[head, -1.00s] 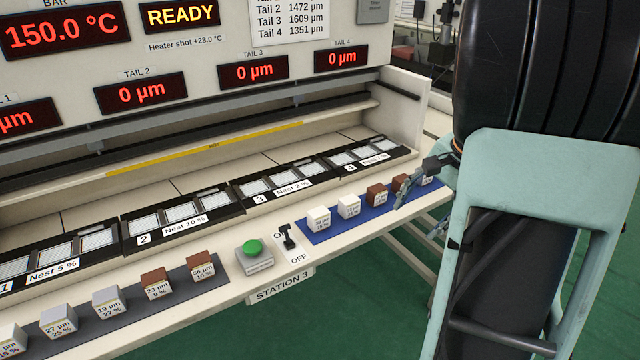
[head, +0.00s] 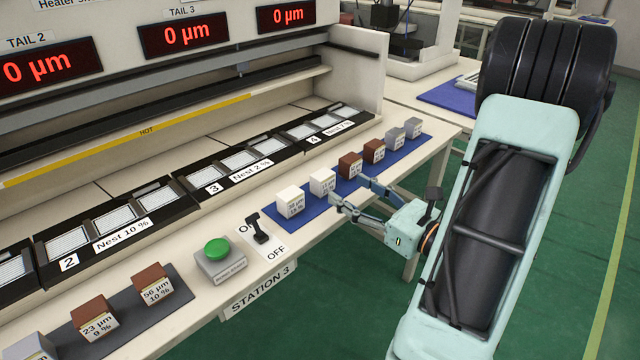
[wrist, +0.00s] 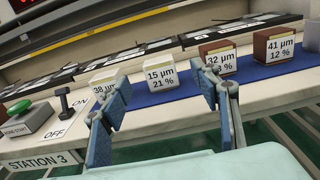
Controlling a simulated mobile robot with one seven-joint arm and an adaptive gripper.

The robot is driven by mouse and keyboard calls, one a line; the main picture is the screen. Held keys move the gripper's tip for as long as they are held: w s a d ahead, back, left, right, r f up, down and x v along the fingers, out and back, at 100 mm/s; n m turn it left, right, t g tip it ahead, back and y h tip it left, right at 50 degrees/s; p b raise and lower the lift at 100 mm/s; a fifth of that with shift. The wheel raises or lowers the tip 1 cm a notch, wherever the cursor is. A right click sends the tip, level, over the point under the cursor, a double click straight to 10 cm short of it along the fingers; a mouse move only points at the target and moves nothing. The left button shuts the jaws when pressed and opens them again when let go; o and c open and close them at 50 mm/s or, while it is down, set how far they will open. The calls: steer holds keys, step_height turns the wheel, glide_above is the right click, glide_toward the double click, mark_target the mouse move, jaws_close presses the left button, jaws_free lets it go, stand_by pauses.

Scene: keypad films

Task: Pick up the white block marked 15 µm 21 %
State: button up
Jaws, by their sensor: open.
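The white block marked 15 µm 21 % (wrist: 161,76) stands upright on the blue mat (wrist: 185,82). In the wrist view it appears between my open fingers, beyond their tips. In the head view it is the second white block (head: 322,184) from the mat's left end. My gripper (head: 349,189) is open and empty at the front edge of the mat; it also shows in the wrist view (wrist: 163,84). The left finger partly covers the neighbouring white block marked 38 µm (wrist: 104,84). The right finger overlaps the brown block marked 32 µm 12 % (wrist: 219,59).
A brown block marked 41 µm 12 % (wrist: 273,45) and grey blocks (head: 395,138) stand farther along the mat. An ON/OFF switch (head: 257,229) and a green button (head: 217,250) are to the left. Nest trays (head: 240,160) lie behind the mat.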

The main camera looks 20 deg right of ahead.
mark_target(329, 178)
steer(key=b+x, duration=0.1)
steer(key=x, duration=0.8)
steer(key=shift+a+f, duration=0.15)
steer(key=shift+s, duration=0.1)
steer(key=shift+c, duration=0.7)
steer(key=c, duration=1.3)
